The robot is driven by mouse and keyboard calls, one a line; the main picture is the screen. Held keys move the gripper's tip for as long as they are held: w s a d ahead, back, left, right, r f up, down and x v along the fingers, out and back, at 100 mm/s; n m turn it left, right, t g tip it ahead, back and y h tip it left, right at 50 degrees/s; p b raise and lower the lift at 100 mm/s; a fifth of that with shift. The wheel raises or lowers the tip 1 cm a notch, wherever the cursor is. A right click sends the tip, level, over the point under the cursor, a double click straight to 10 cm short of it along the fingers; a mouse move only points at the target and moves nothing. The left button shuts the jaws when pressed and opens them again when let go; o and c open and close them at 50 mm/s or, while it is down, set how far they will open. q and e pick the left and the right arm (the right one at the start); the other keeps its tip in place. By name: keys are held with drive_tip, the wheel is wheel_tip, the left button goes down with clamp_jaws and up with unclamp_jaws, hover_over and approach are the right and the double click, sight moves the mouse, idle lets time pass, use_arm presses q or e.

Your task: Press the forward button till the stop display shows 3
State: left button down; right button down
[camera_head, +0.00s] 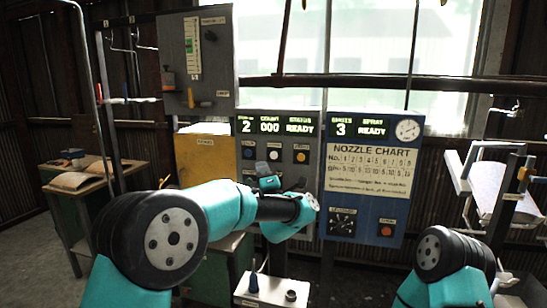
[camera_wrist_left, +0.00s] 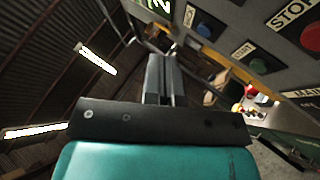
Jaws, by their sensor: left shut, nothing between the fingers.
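The control panel (camera_head: 287,143) has a lit display row (camera_head: 277,126) whose stop field reads 2, with count 000 and status READY. My left gripper (camera_wrist_left: 164,60) is shut and empty. Its fingers point towards the panel, which fills the upper right of the left wrist view. I cannot tell whether they touch it. In the head view my left arm covers the panel's lower part. My right gripper is out of view.
A blue board with a nozzle chart (camera_head: 370,172) and a display reading 3 and READY stands to the right. A yellow box (camera_head: 207,158) is to the left. A red button (camera_wrist_left: 310,38) marked STOP shows in the left wrist view.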

sight(274, 155)
use_arm(q)
drive_tip(key=shift+w+d, duration=0.4)
drive_tip(key=shift+w, duration=0.95)
drive_tip(key=shift+w+d, duration=0.4)
drive_tip(key=shift+w, duration=0.95)
drive_tip(key=shift+w+d, duration=0.4)
drive_tip(key=shift+w, duration=0.95)
drive_tip(key=shift+w, duration=0.1)
drive_tip(key=shift+w+d, duration=0.1)
drive_tip(key=shift+w, duration=0.2)
